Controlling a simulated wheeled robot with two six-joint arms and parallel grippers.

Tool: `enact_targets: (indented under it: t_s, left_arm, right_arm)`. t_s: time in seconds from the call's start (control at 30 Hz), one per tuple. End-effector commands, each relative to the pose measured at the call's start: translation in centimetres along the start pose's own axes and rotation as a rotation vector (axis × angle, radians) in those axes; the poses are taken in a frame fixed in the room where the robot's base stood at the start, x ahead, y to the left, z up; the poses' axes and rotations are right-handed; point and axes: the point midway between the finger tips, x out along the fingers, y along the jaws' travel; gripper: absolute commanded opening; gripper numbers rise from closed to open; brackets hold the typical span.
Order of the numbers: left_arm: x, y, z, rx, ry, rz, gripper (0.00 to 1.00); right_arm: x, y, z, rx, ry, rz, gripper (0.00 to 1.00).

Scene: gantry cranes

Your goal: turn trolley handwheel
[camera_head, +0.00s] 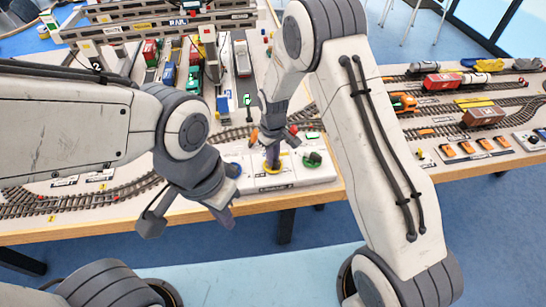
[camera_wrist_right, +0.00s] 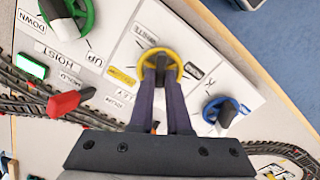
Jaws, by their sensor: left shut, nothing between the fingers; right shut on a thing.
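The white control panel (camera_head: 285,185) sits at the table's front edge and carries three handwheels. The yellow handwheel (camera_head: 272,168) is in the middle; it also shows in the right wrist view (camera_wrist_right: 178,70), between printed labels too blurred to read fully. My right gripper (camera_head: 272,150) comes down from above, its fingers (camera_wrist_right: 163,88) shut on the dark grip of the yellow handwheel. The fingers hide part of the wheel. The green handwheel (camera_wrist_right: 88,22) is near the HOIST label. The blue handwheel (camera_wrist_right: 210,110) is on the other side. My left gripper (camera_head: 228,215) is shut and empty, in front of the table edge.
A red lever (camera_wrist_right: 68,102) and a lit green button (camera_wrist_right: 30,66) are near the green wheel. Model tracks (camera_head: 85,198) run along both sides of the panel. Toy trucks and containers (camera_head: 195,55) stand behind. Blue floor (camera_head: 300,235) lies in front.

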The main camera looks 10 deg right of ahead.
Motion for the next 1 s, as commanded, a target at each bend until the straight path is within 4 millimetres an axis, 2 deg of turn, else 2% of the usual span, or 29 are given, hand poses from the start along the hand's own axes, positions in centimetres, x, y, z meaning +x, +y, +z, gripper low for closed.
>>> enact_targets:
  t_s: [0.3, 0.7, 0.73, 0.8, 1.0]
  left_arm:
    - [-0.01, 0.00, 0.00, 0.000, 0.000, 0.000, 0.00]
    - [-0.01, 0.00, 0.00, 0.000, 0.000, 0.000, 0.00]
    - [-0.01, 0.00, 0.00, 0.000, 0.000, 0.000, 0.00]
    - [-0.01, 0.00, 0.00, 0.000, 0.000, 0.000, 0.00]
    - [0.00, 0.00, 0.00, 0.000, 0.000, 0.000, 0.00]
  right_arm:
    - [-0.12, 0.12, -0.01, -0.072, 0.000, 0.001, 0.00]
    - [-0.13, 0.14, -0.01, -0.076, 0.001, 0.001, 0.00]
    - [-0.13, 0.14, -0.01, -0.076, 0.001, 0.001, 0.23]
    - [-0.12, 0.13, -0.01, -0.075, 0.001, 0.001, 0.45]
    - [-0.06, 0.07, -0.01, -0.075, 0.000, 0.001, 0.45]
